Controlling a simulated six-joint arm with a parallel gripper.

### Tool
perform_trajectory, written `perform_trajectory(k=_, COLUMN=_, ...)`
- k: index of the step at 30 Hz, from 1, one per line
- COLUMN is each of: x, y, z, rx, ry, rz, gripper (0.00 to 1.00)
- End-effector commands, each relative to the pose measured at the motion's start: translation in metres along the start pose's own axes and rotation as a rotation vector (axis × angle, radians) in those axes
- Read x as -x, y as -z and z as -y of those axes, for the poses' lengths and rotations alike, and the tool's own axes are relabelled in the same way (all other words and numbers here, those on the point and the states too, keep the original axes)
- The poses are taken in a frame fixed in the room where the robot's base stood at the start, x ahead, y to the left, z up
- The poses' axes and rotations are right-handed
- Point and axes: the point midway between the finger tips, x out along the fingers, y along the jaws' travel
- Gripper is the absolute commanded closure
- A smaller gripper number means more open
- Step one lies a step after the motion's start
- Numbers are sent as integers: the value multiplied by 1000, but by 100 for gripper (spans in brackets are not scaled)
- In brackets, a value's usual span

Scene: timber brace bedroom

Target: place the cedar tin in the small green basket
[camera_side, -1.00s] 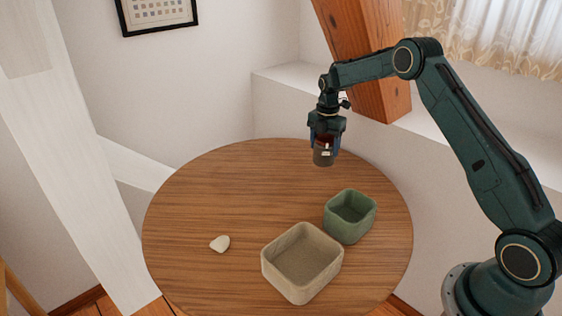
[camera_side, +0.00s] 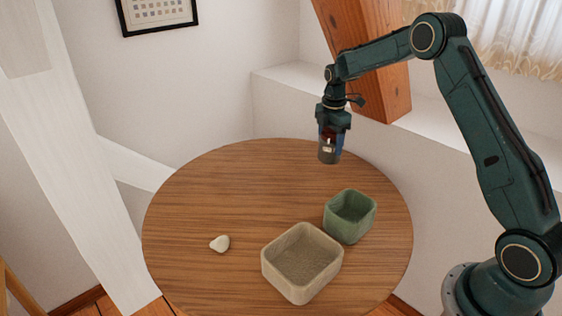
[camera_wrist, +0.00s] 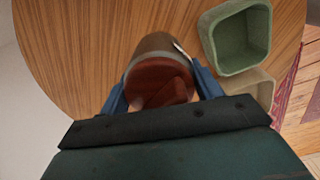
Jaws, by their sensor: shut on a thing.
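The cedar tin (camera_side: 328,152) is a small dark cylinder with a pale label, held in my gripper (camera_side: 331,140). In the wrist view the tin (camera_wrist: 157,75) shows its reddish-brown top between the blue fingers of my gripper (camera_wrist: 161,92). The gripper is shut on it and holds it above the far part of the table. The small green basket (camera_side: 350,215) stands on the table, below and slightly right of the tin in the side view. In the wrist view the green basket (camera_wrist: 236,37) is at upper right and looks empty.
A larger beige basket (camera_side: 302,262) stands beside the green one, nearer the camera, and looks empty. A pale stone (camera_side: 220,243) lies to its left on the round wooden table (camera_side: 225,195). A timber brace (camera_side: 372,75) rises behind my gripper. The table's left and back are clear.

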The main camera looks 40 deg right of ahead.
Motion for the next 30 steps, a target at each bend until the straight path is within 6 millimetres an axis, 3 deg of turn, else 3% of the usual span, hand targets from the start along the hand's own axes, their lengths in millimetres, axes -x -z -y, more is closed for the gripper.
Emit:
perform_trajectory(k=12, x=38, y=13, z=52, rx=-433, ry=-2, rz=-2, gripper=64)
perform_trajectory(k=30, x=71, y=27, z=135, rx=-1034, ry=-2, rz=-5, gripper=64)
